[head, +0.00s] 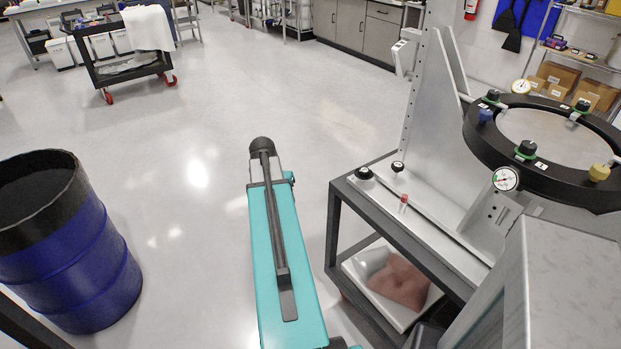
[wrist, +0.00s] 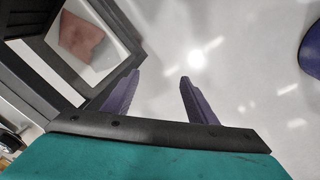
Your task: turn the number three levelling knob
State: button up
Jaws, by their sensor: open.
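The mirror fixture is a black ring (head: 480,150) around a pale round plate (head: 560,138), at the right in the head view. Black knobs with green bases sit on the ring: a front one (head: 526,149), a back left one (head: 492,97) and a right one (head: 582,106). A blue knob (head: 486,116) and a yellow knob (head: 599,172) are there too. Small white tags lie by some knobs; their numbers are too small to read, so I cannot tell which is number three. My gripper (wrist: 158,79) shows two purple fingers apart with nothing between them, above the floor, away from the ring.
Dial gauges (head: 506,179) stand at the ring. The fixture's dark-framed cart (head: 338,215) has a lower white tray (head: 357,263) with a reddish cloth (head: 400,282). A blue drum (head: 75,255) stands at the left. A tool cart (head: 110,62) is far back. Open floor lies between.

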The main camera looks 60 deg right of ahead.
jog(key=w+a+f+n+g+y, duration=0.1)
jog(key=w+a+f+n, duration=0.1)
jog(key=a+f, duration=0.6)
jog(key=w+a+f+n, duration=0.25)
jog(key=a+f, duration=0.25)
jog(key=a, duration=0.6)
jog(key=w+a+f+n+g+y, duration=0.1)
jog(key=a+f+n, duration=0.2)
jog(key=a+f, duration=0.5)
jog(key=s+a+f+n+g, duration=0.1)
jog(key=s+a+f+n, duration=0.1)
jog(key=s+a, duration=0.3)
jog(key=s+a+f+n, duration=0.3)
jog(key=s+a+f, duration=0.2)
jog(key=a, duration=0.6)
jog(key=s+a+f+n+g, duration=0.1)
jog(key=s+a+f+n, duration=0.1)
jog(key=s+a, duration=0.3)
jog(key=a+f, duration=0.1)
jog(key=a, duration=0.2)
jog(key=shift+s+a+f+n+g+h, duration=0.15)
jog(key=shift+s+f+n+g+h, duration=0.05)
jog(key=shift+n+g+h, duration=0.15)
jog(key=c, duration=0.5)
jog(key=shift+c, duration=0.2)
